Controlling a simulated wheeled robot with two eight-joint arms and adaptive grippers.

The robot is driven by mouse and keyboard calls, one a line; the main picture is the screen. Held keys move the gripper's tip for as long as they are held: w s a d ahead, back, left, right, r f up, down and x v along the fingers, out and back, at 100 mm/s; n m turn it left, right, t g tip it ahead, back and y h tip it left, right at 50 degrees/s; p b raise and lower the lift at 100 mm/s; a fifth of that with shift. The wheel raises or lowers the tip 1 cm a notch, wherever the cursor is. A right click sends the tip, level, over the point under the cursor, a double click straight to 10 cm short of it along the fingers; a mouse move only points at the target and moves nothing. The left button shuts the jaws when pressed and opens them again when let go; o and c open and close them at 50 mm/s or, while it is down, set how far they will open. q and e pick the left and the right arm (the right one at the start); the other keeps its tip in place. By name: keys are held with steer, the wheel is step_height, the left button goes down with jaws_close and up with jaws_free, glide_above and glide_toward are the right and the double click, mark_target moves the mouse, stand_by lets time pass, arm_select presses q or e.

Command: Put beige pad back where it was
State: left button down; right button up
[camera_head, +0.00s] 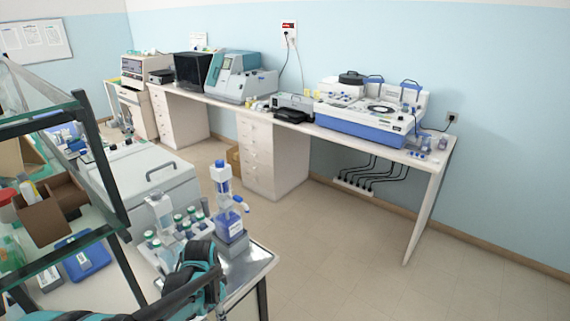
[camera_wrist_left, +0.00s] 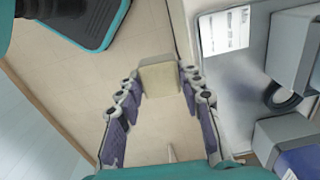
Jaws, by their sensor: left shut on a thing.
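The beige pad (camera_wrist_left: 160,78) is a small block between the fingertips of my left gripper (camera_wrist_left: 160,72) in the left wrist view. The gripper is shut on it, with a finger on either side. Floor shows below and around the pad. In the head view my left gripper (camera_head: 203,262) is at the front edge of the near bench, by the bottles, and the pad cannot be made out there. The spot where the pad was cannot be told. My right gripper is not in view.
A blue-labelled bottle (camera_head: 231,226) and a rack of small vials (camera_head: 178,232) stand close to the gripper on the near bench (camera_head: 252,268). A glass shelf frame (camera_head: 108,170) rises at left. The floor (camera_head: 330,255) beyond is clear.

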arm_select(q)
step_height(320, 180, down, 8)
steer(key=s+d+n+b, duration=0.1)
steer(key=n+b, duration=0.2)
steer(key=n, duration=0.5)
steer(key=shift+d, duration=0.25)
steer(key=shift+s, duration=0.1)
